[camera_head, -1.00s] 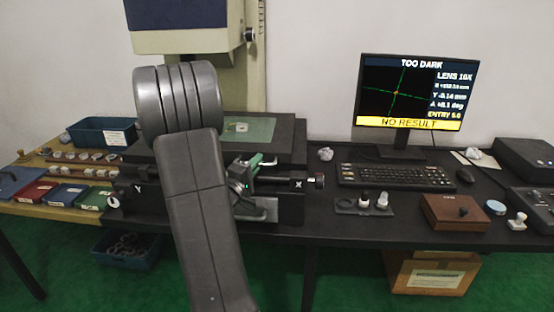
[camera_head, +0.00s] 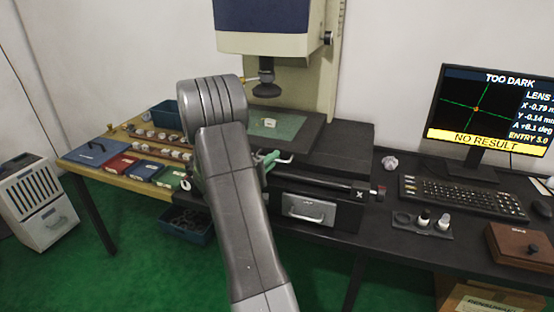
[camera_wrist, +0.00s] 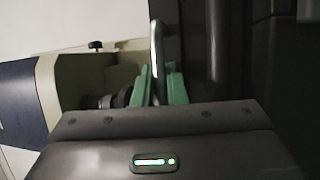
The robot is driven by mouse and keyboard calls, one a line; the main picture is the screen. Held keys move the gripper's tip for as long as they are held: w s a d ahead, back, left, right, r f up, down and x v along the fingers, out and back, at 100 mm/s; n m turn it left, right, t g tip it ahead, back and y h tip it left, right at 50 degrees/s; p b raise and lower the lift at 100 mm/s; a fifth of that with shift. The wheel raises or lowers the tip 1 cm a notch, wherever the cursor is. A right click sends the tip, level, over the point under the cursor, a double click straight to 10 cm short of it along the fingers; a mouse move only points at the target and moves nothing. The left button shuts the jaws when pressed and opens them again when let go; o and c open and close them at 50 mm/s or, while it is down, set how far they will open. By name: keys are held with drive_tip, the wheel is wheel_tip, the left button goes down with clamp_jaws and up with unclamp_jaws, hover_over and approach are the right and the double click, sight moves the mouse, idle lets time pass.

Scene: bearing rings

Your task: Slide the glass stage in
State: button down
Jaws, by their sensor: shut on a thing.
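The glass stage is a dark plate with a green glass pane (camera_head: 262,125) in its middle, under the measuring machine's lens (camera_head: 266,88). A small pale part (camera_head: 270,123) lies on the glass. A silver bar handle (camera_head: 285,160) sticks out at the stage's front. My gripper (camera_head: 268,161), with green fingers, is at this handle, partly hidden behind my arm. In the wrist view my gripper (camera_wrist: 157,88) has its fingers on both sides of the upright metal bar (camera_wrist: 157,45) and is shut on it.
The monitor (camera_head: 490,108) reads "TOO DARK" and "NO RESULT". Colored boxes (camera_head: 118,166) and a blue bin (camera_head: 165,112) stand at left. A keyboard (camera_head: 455,196) lies at right.

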drive_tip(key=shift+a, duration=0.1)
drive_tip(key=c, duration=1.8)
unclamp_jaws()
drive_tip(key=shift+a, duration=0.15)
drive_tip(key=shift+o, duration=0.2)
drive_tip(key=v, duration=1.3)
drive_tip(key=shift+s+a, duration=0.25)
drive_tip(key=shift+s, duration=0.05)
